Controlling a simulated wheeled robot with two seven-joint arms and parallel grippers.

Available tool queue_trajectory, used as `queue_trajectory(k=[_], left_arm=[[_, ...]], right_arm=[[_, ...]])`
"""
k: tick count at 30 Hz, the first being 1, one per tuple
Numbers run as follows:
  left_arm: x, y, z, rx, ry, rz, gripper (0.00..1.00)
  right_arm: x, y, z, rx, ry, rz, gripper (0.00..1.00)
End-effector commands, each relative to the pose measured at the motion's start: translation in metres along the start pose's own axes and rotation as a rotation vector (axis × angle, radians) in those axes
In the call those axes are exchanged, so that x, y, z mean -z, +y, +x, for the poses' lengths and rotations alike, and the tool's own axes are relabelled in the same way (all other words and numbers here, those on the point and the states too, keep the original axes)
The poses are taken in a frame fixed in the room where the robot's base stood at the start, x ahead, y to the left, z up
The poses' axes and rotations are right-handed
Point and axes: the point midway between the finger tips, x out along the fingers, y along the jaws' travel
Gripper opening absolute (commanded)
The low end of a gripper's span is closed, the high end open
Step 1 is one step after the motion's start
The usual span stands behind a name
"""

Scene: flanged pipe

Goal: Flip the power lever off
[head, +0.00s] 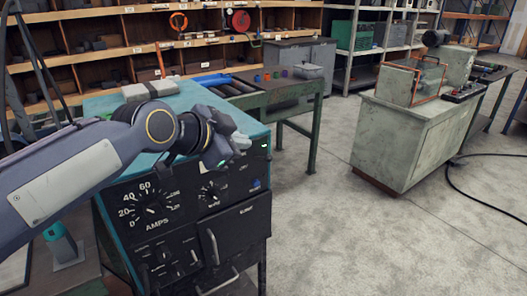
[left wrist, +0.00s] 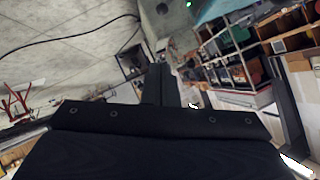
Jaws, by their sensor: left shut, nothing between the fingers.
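The welding machine (head: 150,235) has a teal top and a black front panel with an AMPS dial, a smaller knob, switches and handles. I cannot make out the power lever; my left gripper covers part of the panel's upper right. My left gripper (head: 240,143) is at the panel's upper right edge, close to a lit green lamp (head: 264,146). In the left wrist view its dark fingers (left wrist: 160,85) are together with nothing between them. The green lamp (left wrist: 188,4) shows at the top there, apart from the fingers. My right gripper is not in view.
A grey block (head: 150,90) lies on the machine's top. A green bench (head: 270,92) with small coloured pieces stands behind it. A grey cabinet (head: 405,140) stands at the right, with a black cable (head: 455,180) on the floor. The floor between is clear.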

Motion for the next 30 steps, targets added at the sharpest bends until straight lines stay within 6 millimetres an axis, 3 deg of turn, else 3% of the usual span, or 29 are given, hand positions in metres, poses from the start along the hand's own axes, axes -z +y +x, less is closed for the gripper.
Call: queue_trajectory(k=[8,19,24,30], left_arm=[[-0.001,0.001,0.028,-0.005,-0.004,-0.002,0.00],[-0.003,0.001,0.105,-0.003,-0.005,-0.003,0.00],[-0.022,0.000,0.121,-0.001,-0.003,-0.004,0.00],[-0.029,0.001,0.128,-0.001,-0.002,-0.002,0.00]], right_arm=[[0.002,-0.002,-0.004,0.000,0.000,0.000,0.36],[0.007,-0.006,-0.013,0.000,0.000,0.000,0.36],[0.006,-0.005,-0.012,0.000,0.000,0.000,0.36],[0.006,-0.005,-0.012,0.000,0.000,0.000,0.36]])
